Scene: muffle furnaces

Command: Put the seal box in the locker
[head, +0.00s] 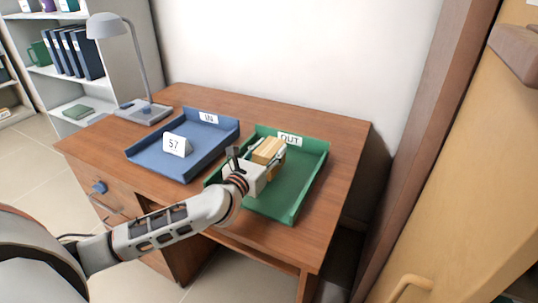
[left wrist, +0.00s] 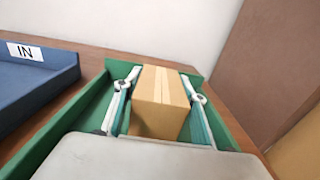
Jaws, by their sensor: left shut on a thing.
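A small tan box (head: 268,151), which I take for the seal box, is in the green OUT tray on the desk. My left gripper (head: 265,158) reaches into that tray and is shut on the box. In the left wrist view the box (left wrist: 160,103) sits between the two fingers of the left gripper (left wrist: 163,95), with a finger against each side. The box's underside is hidden, so I cannot tell whether it touches the tray floor. My right gripper is not in view. No thing marked as a locker can be made out.
The green tray (head: 312,172) has raised walls around the box. A blue IN tray (head: 205,157) with a white 57 card (head: 177,145) stands left of it. A desk lamp (head: 108,27) is at the back left. A yellow-brown door panel (head: 480,170) with a handle is at right.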

